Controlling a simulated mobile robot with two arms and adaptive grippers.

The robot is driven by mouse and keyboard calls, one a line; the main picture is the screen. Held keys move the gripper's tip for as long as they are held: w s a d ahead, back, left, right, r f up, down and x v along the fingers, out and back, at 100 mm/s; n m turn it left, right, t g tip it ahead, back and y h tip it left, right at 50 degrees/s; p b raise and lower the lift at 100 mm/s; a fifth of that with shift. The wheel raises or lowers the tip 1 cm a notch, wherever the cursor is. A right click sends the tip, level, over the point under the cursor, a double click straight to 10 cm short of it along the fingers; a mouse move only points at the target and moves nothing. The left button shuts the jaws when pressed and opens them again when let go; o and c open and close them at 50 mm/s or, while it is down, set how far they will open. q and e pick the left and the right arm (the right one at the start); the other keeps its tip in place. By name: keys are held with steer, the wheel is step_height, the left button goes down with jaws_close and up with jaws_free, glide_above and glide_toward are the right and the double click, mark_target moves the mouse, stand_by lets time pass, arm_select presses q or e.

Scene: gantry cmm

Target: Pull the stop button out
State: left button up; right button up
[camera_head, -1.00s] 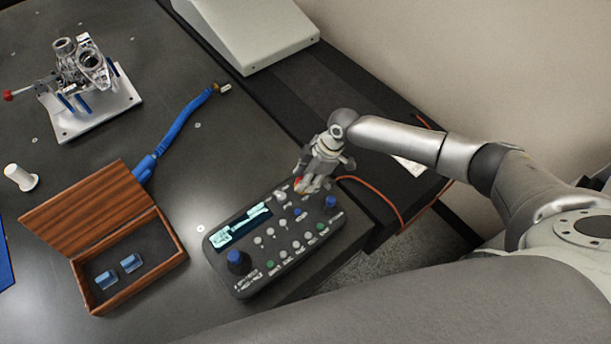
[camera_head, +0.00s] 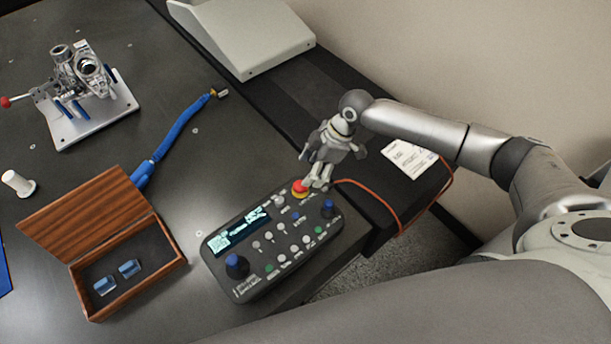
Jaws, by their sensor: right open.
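The stop button (camera_head: 299,187) is a red cap with a yellow ring at the top edge of the dark control box (camera_head: 232,283). My right gripper (camera_head: 318,181) is open and close beside the button, just right of and above it in the picture. The red cap shows uncovered, and I see nothing between the fingers. I cannot tell whether a finger touches the button. The box also carries a lit screen, blue knobs and several small buttons. My left gripper is not in view.
An open wooden box (camera_head: 177,268) with small blue blocks stands left of the control box. An orange cable (camera_head: 378,199) runs right from the control box. A metal fixture (camera_head: 103,115), a blue cable (camera_head: 172,137) and a pale housing (camera_head: 250,45) are farther back.

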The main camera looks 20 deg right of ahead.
steer(key=v, duration=0.5)
steer(key=shift+d+r, duration=0.1)
steer(key=shift+r, duration=0.25)
